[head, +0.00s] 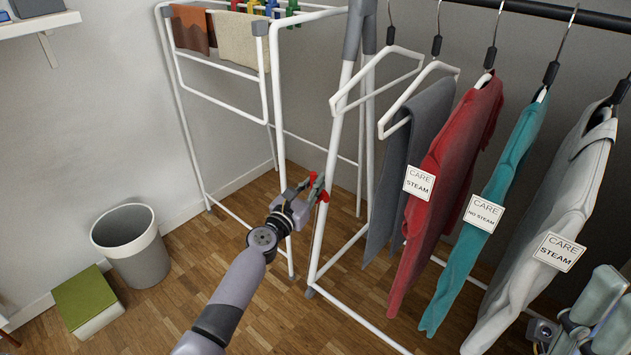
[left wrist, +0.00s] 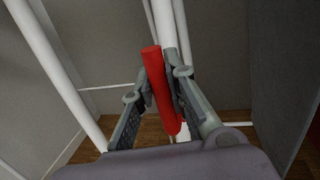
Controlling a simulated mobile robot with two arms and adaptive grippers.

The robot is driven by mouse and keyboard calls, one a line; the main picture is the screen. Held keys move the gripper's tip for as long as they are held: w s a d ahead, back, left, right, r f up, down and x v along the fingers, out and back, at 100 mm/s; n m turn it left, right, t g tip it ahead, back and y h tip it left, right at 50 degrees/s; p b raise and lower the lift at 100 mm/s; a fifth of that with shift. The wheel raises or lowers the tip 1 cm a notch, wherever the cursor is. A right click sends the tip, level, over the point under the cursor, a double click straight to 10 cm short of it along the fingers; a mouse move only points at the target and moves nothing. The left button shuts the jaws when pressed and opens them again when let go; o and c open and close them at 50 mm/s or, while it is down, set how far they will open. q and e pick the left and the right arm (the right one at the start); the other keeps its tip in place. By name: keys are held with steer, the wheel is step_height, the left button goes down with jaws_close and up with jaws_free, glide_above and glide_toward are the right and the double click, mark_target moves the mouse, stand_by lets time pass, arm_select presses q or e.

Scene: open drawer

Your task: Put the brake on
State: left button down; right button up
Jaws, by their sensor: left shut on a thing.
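A red lever (left wrist: 158,85) stands out from a white post of the clothes rack (head: 338,165). In the left wrist view it lies between the two grey fingers, its rounded end toward the camera. My left gripper (head: 312,188) is shut on this lever, beside the slanted white post. In the head view the fingers partly cover the lever, and its exact angle is hard to tell. Part of what seems to be my right gripper (head: 595,315) shows at the lower right edge, cut off by the frame.
Several garments with care tags, including a red one (head: 450,160) and a teal one (head: 490,215), hang right of the post. A drying rack (head: 268,95) stands behind to the left. A bin (head: 135,255) and a green-topped box (head: 85,298) stand by the wall. Wood floor is clear between.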

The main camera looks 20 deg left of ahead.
stand_by(0.3)
arm_select(q)
steer(key=c, duration=1.6)
jaws_free()
steer(key=shift+o, duration=0.2)
steer(key=s+a, duration=0.2)
steer(key=s, duration=1)
steer(key=shift+f, duration=0.4)
